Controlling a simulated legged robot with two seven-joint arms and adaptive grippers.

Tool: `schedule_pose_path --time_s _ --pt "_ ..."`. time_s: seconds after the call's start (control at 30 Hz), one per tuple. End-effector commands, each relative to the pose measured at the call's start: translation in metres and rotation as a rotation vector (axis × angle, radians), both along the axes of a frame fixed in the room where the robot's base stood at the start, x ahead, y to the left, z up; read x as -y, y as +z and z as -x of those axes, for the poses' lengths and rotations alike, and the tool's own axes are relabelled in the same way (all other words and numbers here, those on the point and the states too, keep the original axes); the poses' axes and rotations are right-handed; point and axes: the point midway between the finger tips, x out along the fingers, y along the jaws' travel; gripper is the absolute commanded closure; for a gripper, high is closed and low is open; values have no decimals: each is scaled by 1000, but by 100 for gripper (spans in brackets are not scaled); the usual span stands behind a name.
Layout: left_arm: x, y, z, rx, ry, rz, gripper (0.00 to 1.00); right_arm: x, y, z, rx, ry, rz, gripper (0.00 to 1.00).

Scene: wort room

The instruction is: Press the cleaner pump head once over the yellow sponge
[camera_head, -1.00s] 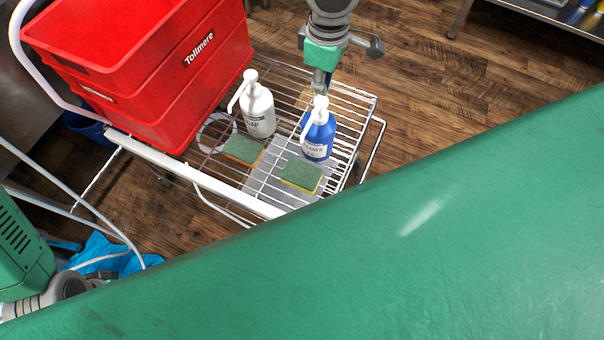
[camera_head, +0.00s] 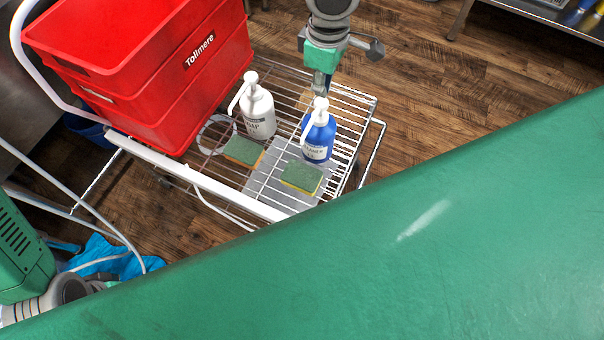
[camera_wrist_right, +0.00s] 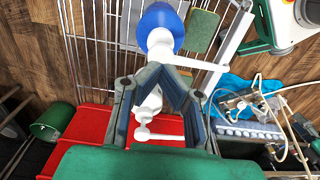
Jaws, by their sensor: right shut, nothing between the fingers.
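The blue cleaner bottle (camera_head: 319,140) stands upright on the wire rack, with a white pump head (camera_head: 320,104) and a spout angled down to the left. The yellow sponge (camera_head: 301,178), green scouring side up, lies just in front of the bottle on a grey sheet. My right gripper (camera_head: 319,90) is shut and empty, its tips right at the pump head; I cannot tell whether they touch. In the right wrist view its fingers (camera_wrist_right: 166,72) meet close to the blue bottle (camera_wrist_right: 160,20), whose white spout reaches right. My left gripper is not in view.
A white soap bottle (camera_head: 257,112) with its own pump stands left of the cleaner. An orange-edged sponge (camera_head: 243,150) lies in front of it. Stacked red crates (camera_head: 150,70) stand at the rack's left. The rack's rim (camera_head: 200,178) runs along the front.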

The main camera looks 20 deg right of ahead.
Motion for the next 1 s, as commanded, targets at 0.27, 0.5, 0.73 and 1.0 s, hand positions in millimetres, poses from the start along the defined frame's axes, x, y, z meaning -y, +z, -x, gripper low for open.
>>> schedule_pose_path --time_s 0.27,0.5,0.73,1.0 --pt "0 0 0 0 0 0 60 0 0 0 0 0 0 100" --pt "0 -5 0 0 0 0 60 0 -7 0 -1 0 1 100" --pt "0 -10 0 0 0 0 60 0 -16 0 -1 0 1 100" --pt "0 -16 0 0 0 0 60 0 -25 0 -1 0 1 100"
